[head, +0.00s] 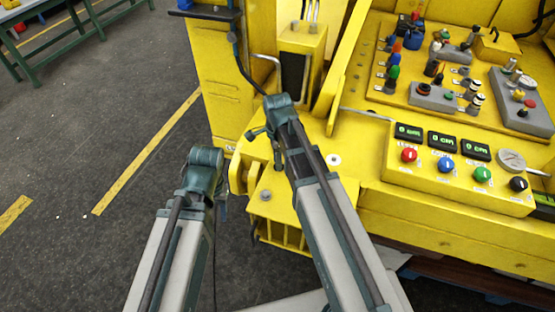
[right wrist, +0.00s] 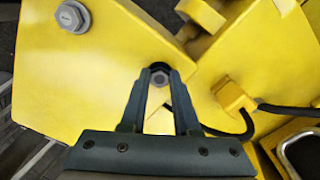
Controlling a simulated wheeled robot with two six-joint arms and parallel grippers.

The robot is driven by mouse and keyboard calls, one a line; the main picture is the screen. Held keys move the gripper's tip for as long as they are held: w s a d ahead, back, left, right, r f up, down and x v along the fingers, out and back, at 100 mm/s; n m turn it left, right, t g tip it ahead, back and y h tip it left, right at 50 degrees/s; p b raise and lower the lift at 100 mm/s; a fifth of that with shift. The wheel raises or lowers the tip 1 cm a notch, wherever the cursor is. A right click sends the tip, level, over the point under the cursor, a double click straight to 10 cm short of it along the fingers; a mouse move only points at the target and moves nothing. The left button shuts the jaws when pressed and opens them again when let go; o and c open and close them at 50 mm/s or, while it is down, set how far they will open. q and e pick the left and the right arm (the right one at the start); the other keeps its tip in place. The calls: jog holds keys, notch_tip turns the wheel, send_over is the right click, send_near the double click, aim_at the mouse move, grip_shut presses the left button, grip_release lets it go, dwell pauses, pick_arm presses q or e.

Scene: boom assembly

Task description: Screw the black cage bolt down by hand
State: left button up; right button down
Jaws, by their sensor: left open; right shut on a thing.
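The black cage bolt (right wrist: 160,77) shows in the right wrist view as a dark ring with a grey hexagonal middle, against a yellow plate (right wrist: 100,75). My right gripper (right wrist: 160,74) is shut on it, with one finger on each side. In the head view my right gripper (head: 278,158) points down at the yellow machine's front corner and is mostly hidden by my arm, and the bolt cannot be seen there. My left gripper (head: 221,207) is over the floor just left of the machine; it is open, but its fingers are hardly visible.
A grey bolt with a washer (right wrist: 72,16) sits on the same plate. A black cable (right wrist: 285,109) runs at right. A yellow control box (head: 460,165) with coloured knobs and a tool board (head: 400,92) stand right of my arms. The floor at left is clear up to a green bench (head: 75,45).

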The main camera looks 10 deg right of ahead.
jog(key=shift+w, duration=0.15)
jog(key=c, duration=0.6)
grip_release()
jog(key=shift+c, duration=0.2)
jog(key=shift+r, duration=0.1)
notch_tip(320, 180, up, 14)
jog(key=p, duration=1.3)
jog(key=shift+p, duration=0.4)
jog(key=shift+f, duration=0.2)
jog(key=s+a+f+n+b, duration=0.3)
jog(key=s+f+n+b, duration=0.1)
jog(key=n, duration=0.3)
jog(key=s+a+f+n+b, duration=0.3)
jog(key=s+f+n+b, duration=0.1)
jog(key=n, duration=0.3)
jog(key=s+a+f+n+h+b, duration=0.1)
jog(key=s+a+f+n+b, duration=0.2)
jog(key=s+n, duration=0.3)
jog(key=shift+s+a+f+n+b, duration=0.15)
jog(key=shift+a+f+n+b, duration=0.05)
jog(key=shift+f+n+b, duration=0.35)
jog(key=shift+s+a+n, duration=0.15)
jog(key=shift+s+n, duration=0.05)
jog(key=shift+n, duration=0.35)
